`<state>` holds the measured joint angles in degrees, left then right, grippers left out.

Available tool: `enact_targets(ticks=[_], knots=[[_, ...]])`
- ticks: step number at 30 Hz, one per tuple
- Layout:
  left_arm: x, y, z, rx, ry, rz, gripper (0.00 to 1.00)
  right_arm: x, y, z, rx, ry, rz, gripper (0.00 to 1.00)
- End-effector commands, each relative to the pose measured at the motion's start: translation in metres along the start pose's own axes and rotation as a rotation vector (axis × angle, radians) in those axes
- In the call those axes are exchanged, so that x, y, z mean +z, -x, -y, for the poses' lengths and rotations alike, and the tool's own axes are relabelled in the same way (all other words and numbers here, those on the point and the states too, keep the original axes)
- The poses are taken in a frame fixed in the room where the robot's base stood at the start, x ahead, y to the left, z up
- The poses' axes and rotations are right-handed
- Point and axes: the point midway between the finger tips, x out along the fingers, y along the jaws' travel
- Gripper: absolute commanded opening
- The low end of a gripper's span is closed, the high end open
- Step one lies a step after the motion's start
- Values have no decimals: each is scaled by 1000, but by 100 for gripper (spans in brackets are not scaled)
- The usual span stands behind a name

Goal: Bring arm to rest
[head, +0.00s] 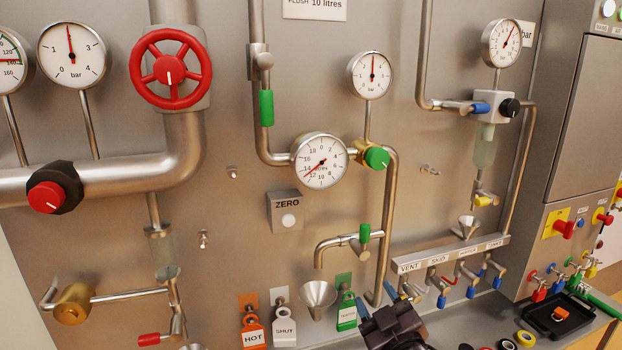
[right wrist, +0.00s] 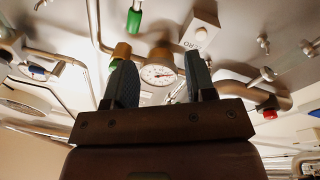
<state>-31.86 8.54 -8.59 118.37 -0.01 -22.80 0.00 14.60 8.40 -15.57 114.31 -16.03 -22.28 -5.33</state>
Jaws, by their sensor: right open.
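My right gripper (head: 377,302) is at the bottom of the head view, right of centre, in front of the panel's lower edge. In the right wrist view its two grey fingers (right wrist: 159,62) stand apart with nothing between them. The panel's round dial gauge (right wrist: 158,73) shows beyond the gap. Most of the right arm is out of the head view. My left gripper is in neither view.
Near the gripper are a metal funnel (head: 318,296), a green-tagged lock (head: 347,312) and a labelled valve rail (head: 450,254). A black tray (head: 545,318) and tape rolls (head: 507,344) lie to the right. Pipes and a red handwheel (head: 170,68) fill the panel.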

Motion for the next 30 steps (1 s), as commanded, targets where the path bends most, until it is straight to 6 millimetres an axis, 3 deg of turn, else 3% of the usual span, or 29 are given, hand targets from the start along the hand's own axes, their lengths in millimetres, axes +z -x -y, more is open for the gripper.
enact_targets(ticks=[1,6,15,21,24,30], knots=[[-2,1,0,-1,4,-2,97,22,17,1,-8,-67,49,50],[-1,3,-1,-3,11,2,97,84,74,7,-19,-257,200,50],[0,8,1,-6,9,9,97,172,196,19,2,-417,464,50],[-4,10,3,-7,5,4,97,212,283,28,24,-435,636,50],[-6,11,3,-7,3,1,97,222,316,33,26,-441,698,50],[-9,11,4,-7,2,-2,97,230,347,40,26,-446,757,50]])
